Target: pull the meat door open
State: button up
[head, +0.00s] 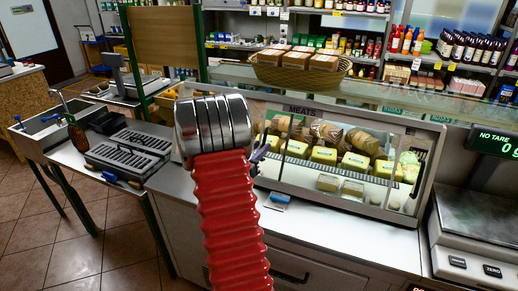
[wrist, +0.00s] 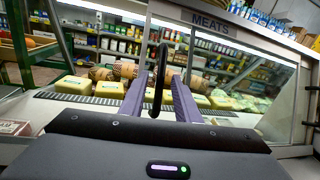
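The meat case (head: 300,109), labelled MEATS, stands on the counter in the middle of the head view, with cheeses and wrapped meats behind its glass. The MEATS label also shows at the upper right of the wrist view (wrist: 210,23). A dark upright handle (wrist: 162,58) stands in front of the glass in the wrist view. My gripper (wrist: 158,76) is open, its two purple fingers on either side of the handle, with a small gap showing. In the head view my red arm and its metal end hide most of the gripper and the handle.
A wicker basket (head: 300,72) of packages sits on top of the case. A scale (head: 478,225) stands at the right, and a sink counter with a black grate (head: 128,150) at the left. Bottle shelves line the back. Tiled floor (head: 75,250) is clear at the lower left.

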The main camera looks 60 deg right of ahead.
jog(key=w+a, duration=0.1)
jog(key=a, duration=1.2)
jog(key=shift+a, duration=0.25)
jog(key=shift+w, duration=0.1)
jog(key=shift+f, duration=0.1)
